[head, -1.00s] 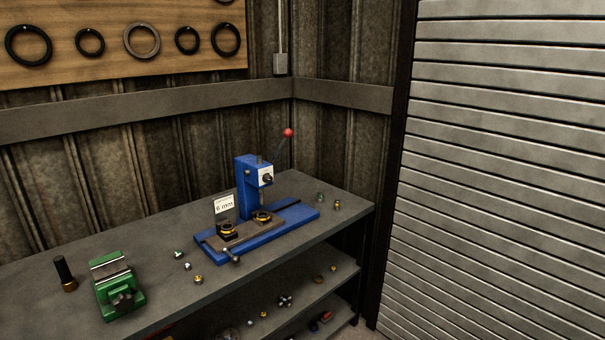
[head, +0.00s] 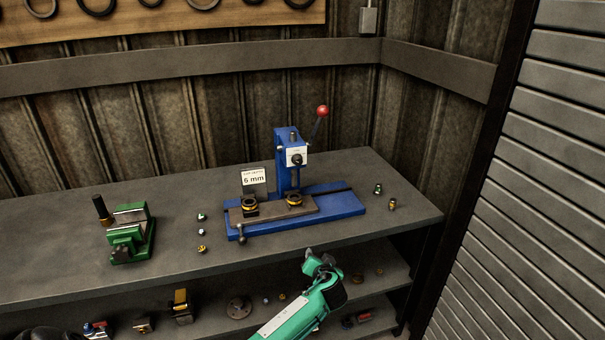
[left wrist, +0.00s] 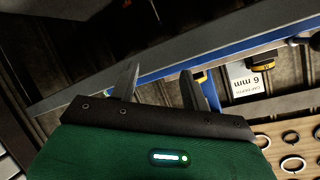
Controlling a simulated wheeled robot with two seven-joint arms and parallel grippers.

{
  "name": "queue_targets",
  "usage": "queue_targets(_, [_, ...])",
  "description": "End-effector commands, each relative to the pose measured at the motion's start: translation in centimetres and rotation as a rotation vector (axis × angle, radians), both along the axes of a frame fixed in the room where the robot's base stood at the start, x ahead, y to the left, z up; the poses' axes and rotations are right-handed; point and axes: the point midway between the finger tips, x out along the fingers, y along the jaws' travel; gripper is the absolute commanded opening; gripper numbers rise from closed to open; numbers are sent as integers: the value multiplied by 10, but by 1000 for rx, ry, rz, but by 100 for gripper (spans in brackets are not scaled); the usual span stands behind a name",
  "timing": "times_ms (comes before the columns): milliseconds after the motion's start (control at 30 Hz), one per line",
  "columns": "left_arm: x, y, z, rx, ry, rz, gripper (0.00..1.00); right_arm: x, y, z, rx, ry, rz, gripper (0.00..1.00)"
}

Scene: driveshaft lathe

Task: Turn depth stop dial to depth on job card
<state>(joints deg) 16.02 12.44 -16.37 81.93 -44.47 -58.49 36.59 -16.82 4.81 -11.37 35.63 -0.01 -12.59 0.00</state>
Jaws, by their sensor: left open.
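The depth stop dial (head: 297,160) is a small dark knob on a white plate, on the upright column of the blue press (head: 285,150). Its setting is too small to read. The job card (head: 254,180) stands to the left of the column and reads 6 mm; it shows inverted in the left wrist view (left wrist: 241,82). My left gripper (head: 320,262) is at the bench's front edge, below and apart from the dial in the head view. In the left wrist view its two fingers (left wrist: 160,85) are apart with nothing between them. My right gripper is not in view.
A red-knobbed lever (head: 321,111) rises right of the column. Two dark clamps with yellow rings sit on the press base (head: 340,207). A green vise (head: 130,240) stands left on the bench (head: 60,265). Small loose parts lie on both sides. A shelf is below.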

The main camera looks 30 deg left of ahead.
Motion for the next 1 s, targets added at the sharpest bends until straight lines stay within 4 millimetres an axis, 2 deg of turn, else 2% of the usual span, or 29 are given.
queue_targets(33, [13,5,58,19,-105,43,47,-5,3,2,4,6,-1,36])
queue_targets(100, [19,9,121,36,-228,103,47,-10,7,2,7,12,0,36])
queue_targets(200, [18,14,188,46,-367,171,47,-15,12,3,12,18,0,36])
queue_targets(300, [13,17,227,47,-457,214,47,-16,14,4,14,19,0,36])
queue_targets(400, [11,20,245,47,-496,235,47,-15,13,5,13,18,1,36])
queue_targets(467, [14,24,248,48,-502,238,47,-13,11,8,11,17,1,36])
queue_targets(667, [35,50,250,51,-499,238,47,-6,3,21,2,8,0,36])
queue_targets(1000, [78,99,249,50,-498,238,47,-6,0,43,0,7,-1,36])
